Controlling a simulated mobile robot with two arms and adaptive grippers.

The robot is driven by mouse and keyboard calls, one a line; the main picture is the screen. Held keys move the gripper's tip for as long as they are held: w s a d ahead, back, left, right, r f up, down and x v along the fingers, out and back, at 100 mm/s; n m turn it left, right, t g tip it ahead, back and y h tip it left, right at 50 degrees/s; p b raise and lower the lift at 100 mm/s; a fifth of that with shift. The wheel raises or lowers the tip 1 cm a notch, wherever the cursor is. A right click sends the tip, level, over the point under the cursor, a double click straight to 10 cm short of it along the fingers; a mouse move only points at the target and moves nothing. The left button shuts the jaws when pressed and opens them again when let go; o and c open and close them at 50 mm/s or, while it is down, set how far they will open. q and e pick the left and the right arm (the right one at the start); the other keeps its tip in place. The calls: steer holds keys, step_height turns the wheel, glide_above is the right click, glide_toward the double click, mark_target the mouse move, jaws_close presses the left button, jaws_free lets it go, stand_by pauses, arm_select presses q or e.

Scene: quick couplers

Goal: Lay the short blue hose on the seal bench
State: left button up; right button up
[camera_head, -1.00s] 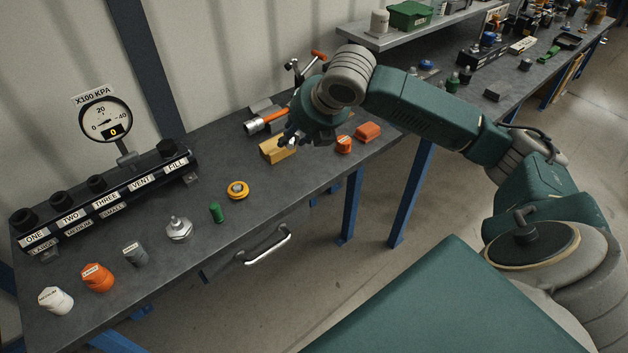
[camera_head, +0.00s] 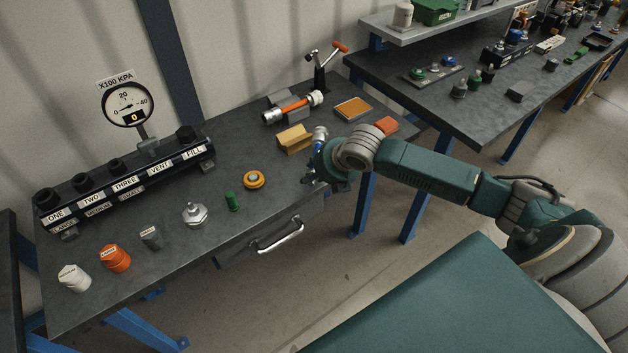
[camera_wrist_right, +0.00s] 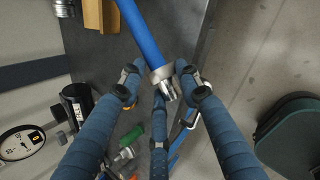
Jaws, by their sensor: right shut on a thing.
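The short blue hose (camera_wrist_right: 141,33) has a metal end collar and fitting. In the right wrist view it runs up out of the picture, its metal end between the fingers of my right gripper (camera_wrist_right: 163,88), which is shut on it. In the head view my right gripper (camera_head: 316,172) is over the front edge of the near bench (camera_head: 222,145), right of the tan block. A bit of the hose (camera_head: 321,146) shows above it; the arm hides the rest. No sign in view names either bench as the seal bench. My left gripper is out of view.
A manifold (camera_head: 130,182) with a gauge (camera_head: 129,104) lines the near bench's back.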

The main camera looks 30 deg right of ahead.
steer(key=shift+f, duration=1.65)
steer(key=o, duration=1.3)
steer(key=v, duration=1.2)
steer(key=shift+s+a+b, duration=0.1)
steer(key=shift+b, duration=0.25)
